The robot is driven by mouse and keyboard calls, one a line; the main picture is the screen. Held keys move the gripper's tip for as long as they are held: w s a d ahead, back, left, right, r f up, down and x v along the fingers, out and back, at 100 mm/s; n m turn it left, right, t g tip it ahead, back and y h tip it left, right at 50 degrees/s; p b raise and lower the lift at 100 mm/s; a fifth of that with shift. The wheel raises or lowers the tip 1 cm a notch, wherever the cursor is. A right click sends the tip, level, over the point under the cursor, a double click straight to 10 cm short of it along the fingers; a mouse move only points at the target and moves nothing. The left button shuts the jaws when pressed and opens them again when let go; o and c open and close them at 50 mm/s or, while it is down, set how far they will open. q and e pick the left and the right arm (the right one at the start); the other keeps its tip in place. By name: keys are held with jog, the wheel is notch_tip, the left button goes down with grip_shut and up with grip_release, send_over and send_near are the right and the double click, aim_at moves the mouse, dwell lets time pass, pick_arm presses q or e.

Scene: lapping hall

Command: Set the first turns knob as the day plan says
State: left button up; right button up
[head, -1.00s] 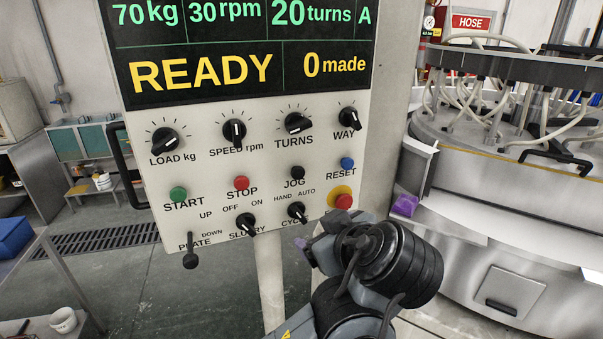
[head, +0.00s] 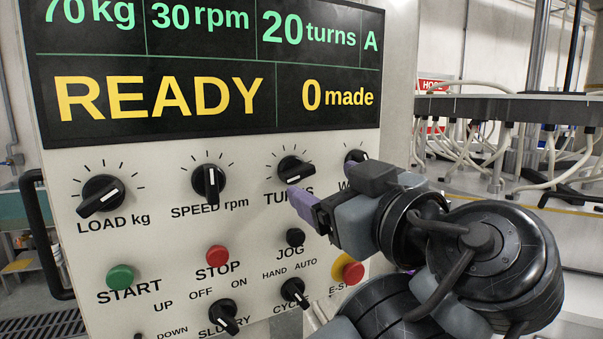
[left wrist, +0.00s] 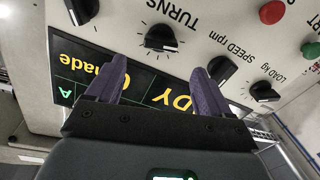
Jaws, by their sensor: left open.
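The display (head: 215,28) reads 20 turns. My left gripper (head: 300,202) is just below and right of this knob in the head view, covering part of the TURNS label. In the left wrist view, its two purple fingers are spread and empty, with the turns knob (left wrist: 160,38) beyond the gap; they look apart from it. The day plan is not visible. My right gripper is not in view.
The load knob (head: 101,195) and speed knob (head: 208,183) are to the left. The way knob (head: 356,157) is partly hidden by my left gripper. The jog button (head: 295,237), red stop button (head: 218,256) and emergency stop (head: 352,271) are below.

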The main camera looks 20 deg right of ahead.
aim_at(301, 172)
pick_arm(q)
jog(key=w, duration=0.7)
jog(key=shift+w+a+p, duration=0.15)
jog(key=shift+a+p, duration=0.15)
jog(key=shift+a, duration=0.05)
jog(key=shift+c, duration=0.2)
jog(key=c, duration=1)
